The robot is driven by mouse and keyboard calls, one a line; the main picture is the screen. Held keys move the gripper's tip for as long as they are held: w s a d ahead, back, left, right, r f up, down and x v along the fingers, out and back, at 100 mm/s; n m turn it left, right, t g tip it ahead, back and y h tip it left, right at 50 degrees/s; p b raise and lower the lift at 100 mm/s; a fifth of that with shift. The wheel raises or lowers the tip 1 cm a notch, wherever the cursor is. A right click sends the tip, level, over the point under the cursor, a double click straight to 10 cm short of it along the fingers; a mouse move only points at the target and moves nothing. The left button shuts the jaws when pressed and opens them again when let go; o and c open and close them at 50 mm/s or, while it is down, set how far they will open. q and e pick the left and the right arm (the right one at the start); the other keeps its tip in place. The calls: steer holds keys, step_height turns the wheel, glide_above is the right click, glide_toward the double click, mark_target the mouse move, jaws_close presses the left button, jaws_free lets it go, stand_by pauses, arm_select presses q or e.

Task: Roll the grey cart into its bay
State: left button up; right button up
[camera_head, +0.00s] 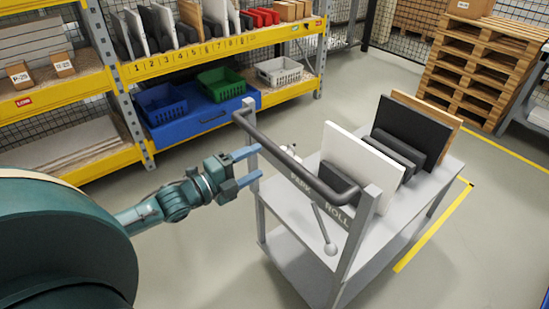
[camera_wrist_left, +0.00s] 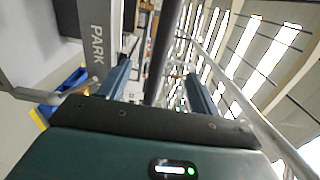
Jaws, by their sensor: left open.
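The grey cart (camera_head: 284,238) stands on the floor, carrying white, black and wood-coloured panels. Its dark handle bar (camera_head: 272,150) spans two grey posts at the near end. Below the bar, a plate reads PARK (camera_head: 300,181) and ROLL (camera_head: 338,216); a lever with a round knob (camera_head: 330,249) slants down from between the words. My left gripper (camera_head: 256,163) is open beside the bar's left part. In the left wrist view the bar (camera_wrist_left: 161,48) passes between the open fingers (camera_wrist_left: 160,88); contact cannot be told. My right gripper is out of view.
Yellow floor lines (camera_head: 432,232) run along the cart's right side. A yellow shelf rack (camera_head: 200,52) with blue, green and white crates (camera_head: 279,71) stands behind at the left. Stacked pallets (camera_head: 480,65) stand at the back right. Bare floor lies between rack and cart.

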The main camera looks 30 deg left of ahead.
mark_target(273, 154)
arm_select(q)
steer(key=b+x, duration=0.3)
steer(key=x, duration=0.5)
steer(key=shift+w, duration=0.1)
